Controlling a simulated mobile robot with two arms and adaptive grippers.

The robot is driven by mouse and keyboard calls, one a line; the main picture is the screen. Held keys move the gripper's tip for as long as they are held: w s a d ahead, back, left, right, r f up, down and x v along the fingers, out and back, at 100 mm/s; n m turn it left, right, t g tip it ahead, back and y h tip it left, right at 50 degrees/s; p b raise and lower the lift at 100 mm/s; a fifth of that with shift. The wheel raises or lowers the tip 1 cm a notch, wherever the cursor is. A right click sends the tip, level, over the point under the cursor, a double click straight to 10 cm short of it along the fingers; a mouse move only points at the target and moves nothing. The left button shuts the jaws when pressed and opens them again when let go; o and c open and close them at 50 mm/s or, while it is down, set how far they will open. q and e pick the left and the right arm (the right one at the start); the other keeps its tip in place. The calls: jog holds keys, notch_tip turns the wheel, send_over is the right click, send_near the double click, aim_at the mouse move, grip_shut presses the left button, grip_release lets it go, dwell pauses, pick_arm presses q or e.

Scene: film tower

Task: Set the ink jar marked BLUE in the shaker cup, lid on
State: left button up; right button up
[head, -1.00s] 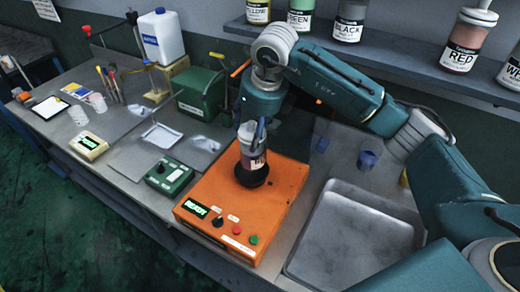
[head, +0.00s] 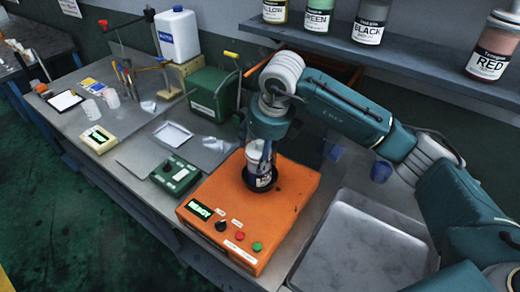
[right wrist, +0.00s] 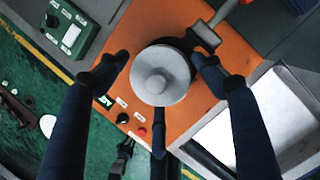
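A white-lidded jar (head: 258,169) stands upright in the black shaker cup (head: 262,187) on the orange shaker. Its label is partly hidden and I cannot read it fully. The round grey lid with a knob (right wrist: 160,78) is on the jar in the right wrist view. My right gripper (right wrist: 160,72) is over the jar, its dark fingers spread around the lid with gaps at the left and right. A third finger comes up to the lid's lower edge. My left gripper is out of view.
Jars marked GREEN (head: 317,18), BLACK (head: 368,22) and RED (head: 492,50) stand on the shelf behind, beside a yellow one. A metal tray (head: 365,240) lies right of the shaker. A green control box (head: 175,175) is at its left.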

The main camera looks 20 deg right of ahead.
jog(key=shift+d, duration=0.2)
jog(key=shift+a+r, duration=0.1)
jog(key=shift+r, duration=0.2)
jog(key=b+v, duration=0.2)
jog(key=v, duration=0.9)
jog(key=shift+r+b, duration=0.35)
jog(key=shift+b, duration=0.05)
jog(key=shift+s, duration=0.15)
